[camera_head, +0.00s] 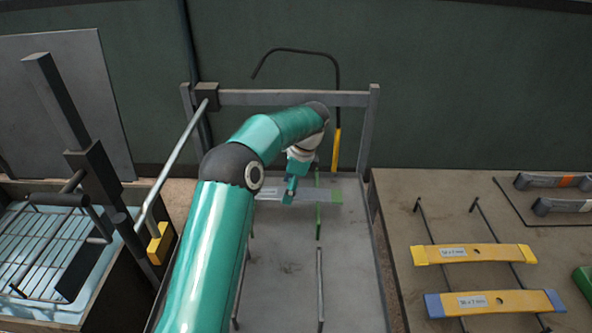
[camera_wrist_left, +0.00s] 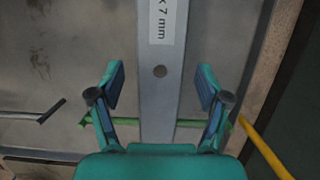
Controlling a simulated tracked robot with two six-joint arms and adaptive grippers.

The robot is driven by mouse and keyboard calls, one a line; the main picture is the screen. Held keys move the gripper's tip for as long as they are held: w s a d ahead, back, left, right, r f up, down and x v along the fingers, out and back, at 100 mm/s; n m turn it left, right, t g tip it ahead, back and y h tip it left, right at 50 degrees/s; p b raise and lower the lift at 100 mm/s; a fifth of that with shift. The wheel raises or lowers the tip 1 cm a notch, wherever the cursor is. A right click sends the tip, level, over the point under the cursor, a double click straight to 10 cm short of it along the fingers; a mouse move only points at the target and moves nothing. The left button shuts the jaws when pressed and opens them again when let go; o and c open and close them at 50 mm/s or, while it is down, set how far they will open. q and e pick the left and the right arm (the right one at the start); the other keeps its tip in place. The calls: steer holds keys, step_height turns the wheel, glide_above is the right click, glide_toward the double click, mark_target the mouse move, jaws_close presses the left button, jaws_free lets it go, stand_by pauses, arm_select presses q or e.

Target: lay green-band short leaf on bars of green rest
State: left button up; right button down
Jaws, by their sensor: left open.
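The grey short leaf (camera_head: 325,196) with a green band at its right end lies crosswise over the green-marked rest bar (camera_head: 318,222) at the back of the grey tray. In the wrist view the leaf (camera_wrist_left: 160,58) runs lengthwise, with part of a "7 mm" label and a small round stud; the green rest bar (camera_wrist_left: 188,124) passes across it. My left gripper (camera_head: 290,192) is over the leaf. In the wrist view its fingers (camera_wrist_left: 160,92) stand open on both sides of the leaf, apart from it. The leaf's left part is partly hidden by my arm. My right gripper is not in view.
A grey frame (camera_head: 290,98) with a hooked rod and yellow post (camera_head: 336,150) stands behind. At right, a yellow-ended leaf (camera_head: 472,253) and blue-ended leaf (camera_head: 495,303) lie on bars. A wire basket (camera_head: 40,240) stands at left.

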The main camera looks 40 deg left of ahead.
mark_target(301, 193)
arm_select(q)
steer(key=p+v, duration=0.2)
steer(key=v, duration=1)
